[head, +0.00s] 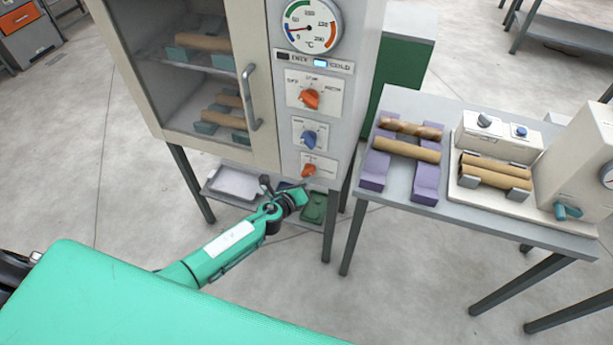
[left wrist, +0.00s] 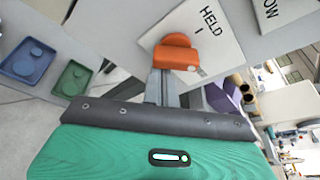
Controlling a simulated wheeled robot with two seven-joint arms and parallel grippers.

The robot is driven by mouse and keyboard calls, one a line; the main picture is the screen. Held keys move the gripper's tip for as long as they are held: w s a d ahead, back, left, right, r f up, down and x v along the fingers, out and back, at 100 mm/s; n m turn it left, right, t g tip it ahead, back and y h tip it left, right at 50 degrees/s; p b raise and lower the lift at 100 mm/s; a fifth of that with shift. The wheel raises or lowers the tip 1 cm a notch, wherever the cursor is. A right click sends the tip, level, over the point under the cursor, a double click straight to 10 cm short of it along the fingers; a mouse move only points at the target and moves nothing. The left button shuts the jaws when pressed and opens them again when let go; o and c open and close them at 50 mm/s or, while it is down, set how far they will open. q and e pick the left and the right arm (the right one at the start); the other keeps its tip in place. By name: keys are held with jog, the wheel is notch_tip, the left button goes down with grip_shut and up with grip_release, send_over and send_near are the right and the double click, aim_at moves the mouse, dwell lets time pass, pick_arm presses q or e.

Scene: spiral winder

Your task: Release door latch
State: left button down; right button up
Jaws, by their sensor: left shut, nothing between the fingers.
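The door latch appears to be the lowest orange knob (head: 308,170) on the oven's control panel. In the left wrist view an orange knob (left wrist: 178,55) sits on a white plate (left wrist: 205,40) marked "HELD" and "I". My left gripper (head: 306,184) is just below the knob in the head view. In the left wrist view its narrow grey fingers (left wrist: 162,78) are together, with their tips close under the knob. I cannot tell whether they touch it. The oven door (head: 185,75) looks shut, with a vertical handle (head: 250,97). My right gripper is not in view.
Above the knob are a blue knob (head: 309,138), another orange knob (head: 309,98) and a round dial (head: 311,26). A shelf with trays, including a green one (head: 314,207), lies under the oven. A grey table (head: 420,215) with tubes and a machine stands to the right.

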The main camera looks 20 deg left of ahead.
pick_arm(q)
jog(key=m+y+p, duration=0.1)
jog(key=m, duration=0.1)
jog(key=m+y+p, duration=0.1)
jog(key=p, duration=0.1)
jog(key=shift+a+r+m+p, duration=0.15)
jog(key=shift+a+m+p, duration=0.15)
jog(key=shift+a+m, duration=0.1)
jog(key=shift+r, duration=0.1)
